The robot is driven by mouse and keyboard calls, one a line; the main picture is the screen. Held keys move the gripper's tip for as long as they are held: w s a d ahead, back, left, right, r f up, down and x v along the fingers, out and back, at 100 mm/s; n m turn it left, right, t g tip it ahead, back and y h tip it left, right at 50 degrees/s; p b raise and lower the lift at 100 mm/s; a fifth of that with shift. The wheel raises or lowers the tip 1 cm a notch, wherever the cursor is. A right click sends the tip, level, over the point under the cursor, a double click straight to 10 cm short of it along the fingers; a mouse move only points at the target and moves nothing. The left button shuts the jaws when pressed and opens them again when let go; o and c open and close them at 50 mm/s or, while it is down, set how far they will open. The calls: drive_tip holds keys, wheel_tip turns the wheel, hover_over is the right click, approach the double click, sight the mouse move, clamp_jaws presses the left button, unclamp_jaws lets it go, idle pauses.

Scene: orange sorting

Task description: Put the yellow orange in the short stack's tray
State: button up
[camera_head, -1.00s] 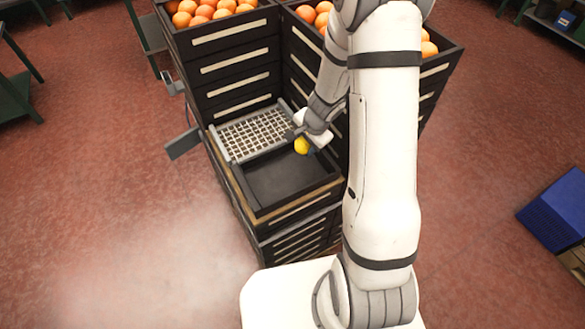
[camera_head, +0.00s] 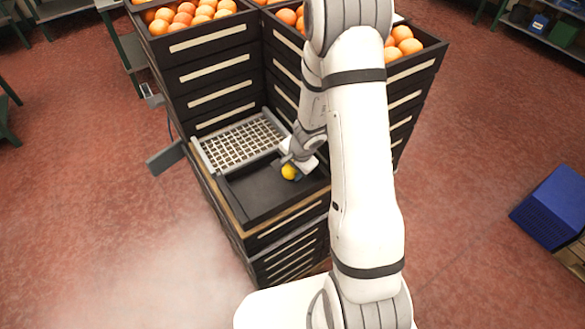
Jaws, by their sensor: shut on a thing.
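The yellow orange (camera_head: 289,173) is held in my gripper (camera_head: 292,168), which is shut on it. My gripper and the orange are over the back right part of the short stack's tray (camera_head: 250,207), a dark, shallow, empty-looking tray. I cannot tell whether the orange touches the tray floor. My arm hides part of the tray's right side, and my gripper covers part of the orange.
A light grid rack (camera_head: 240,143) lies behind the tray. Taller dark crate stacks (camera_head: 215,70) filled with oranges rise behind and to the right. A grey plate (camera_head: 166,158) juts out at left. Blue crates (camera_head: 555,208) stand on the floor at far right.

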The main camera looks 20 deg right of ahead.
drive_tip(key=o, duration=1)
drive_tip(key=shift+r, duration=0.1)
drive_tip(key=shift+r+p, duration=0.35)
drive_tip(key=shift+p, duration=0.1)
drive_tip(key=s+a+r+n+p, duration=0.1)
drive_tip(key=s+r+n+p, duration=0.15)
drive_tip(key=r, duration=0.75)
drive_tip(key=s+r+n+p, duration=0.1)
drive_tip(key=s+r+p, duration=0.15)
drive_tip(key=r, duration=0.75)
drive_tip(key=s+r+n, duration=0.2)
drive_tip(key=s+r, duration=0.3)
drive_tip(key=s+r+n+t+h, duration=0.1)
drive_tip(key=s+r+n, duration=0.2)
drive_tip(key=s+r, duration=0.2)
drive_tip(key=s+r+n, duration=0.3)
drive_tip(key=s+r, duration=0.3)
drive_tip(key=s, duration=0.1)
drive_tip(key=shift+s+d+t+h+b, duration=0.15)
drive_tip(key=shift+d+t+h+b, duration=0.15)
drive_tip(key=shift+h+b, duration=0.1)
